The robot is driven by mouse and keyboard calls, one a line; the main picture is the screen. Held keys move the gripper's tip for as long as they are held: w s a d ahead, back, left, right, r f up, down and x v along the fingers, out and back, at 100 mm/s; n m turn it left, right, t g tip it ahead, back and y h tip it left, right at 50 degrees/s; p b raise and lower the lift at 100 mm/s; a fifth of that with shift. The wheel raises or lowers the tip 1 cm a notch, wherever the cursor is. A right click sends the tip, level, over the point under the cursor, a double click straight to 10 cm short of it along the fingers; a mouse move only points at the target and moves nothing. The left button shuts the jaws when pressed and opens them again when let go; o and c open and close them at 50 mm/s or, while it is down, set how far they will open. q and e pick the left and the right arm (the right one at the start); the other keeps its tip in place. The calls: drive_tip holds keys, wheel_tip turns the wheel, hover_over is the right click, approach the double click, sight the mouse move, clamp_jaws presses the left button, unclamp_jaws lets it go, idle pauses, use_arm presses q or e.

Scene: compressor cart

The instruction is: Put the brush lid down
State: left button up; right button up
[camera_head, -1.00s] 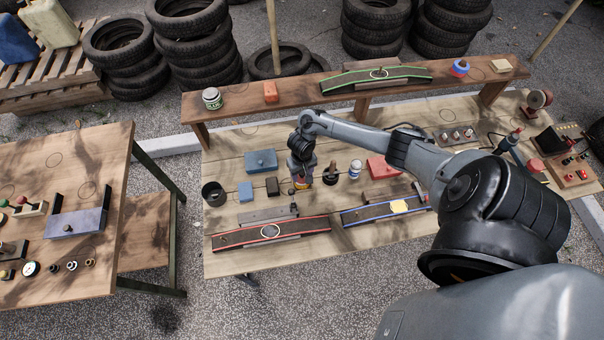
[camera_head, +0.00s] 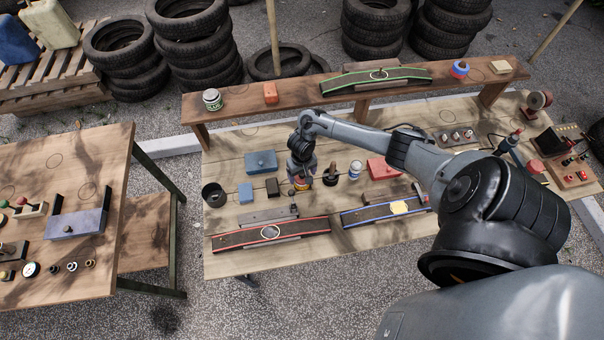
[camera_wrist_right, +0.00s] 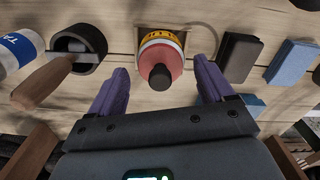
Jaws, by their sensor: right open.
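A red lid with a black knob (camera_wrist_right: 160,72), which I take for the brush lid, is on top of a can with a yellow label (camera_wrist_right: 162,38) in the right wrist view. I cannot tell how firmly it sits. My right gripper (camera_wrist_right: 163,88) is open, its purple fingers apart on either side of the lid and knob, with gaps showing on both sides. In the head view the right gripper (camera_head: 299,182) points down over the bench, partly covering the can. My left gripper is not in view.
A black cup with a wooden-handled tool (camera_wrist_right: 75,50) and a white bottle (camera_wrist_right: 20,50) stand left of the can in the wrist view. Dark (camera_wrist_right: 240,55) and blue blocks (camera_wrist_right: 290,65) lie right. A red-edged strip (camera_head: 225,240) lies in front on the workbench (camera_head: 225,262).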

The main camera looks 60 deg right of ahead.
wheel_tip(320, 180, up, 11)
drive_tip(key=p, duration=0.4)
drive_tip(key=a+n+t, duration=0.5)
drive_tip(key=a+n, duration=0.2)
drive_tip(key=a, duration=1.4)
drive_tip(key=s+a+r+n+g, duration=0.1)
drive_tip(key=s+a+r+n, duration=0.1)
drive_tip(key=s+r, duration=1)
drive_tip(key=shift+a, duration=0.8)
drive_tip(key=shift+r, duration=0.1)
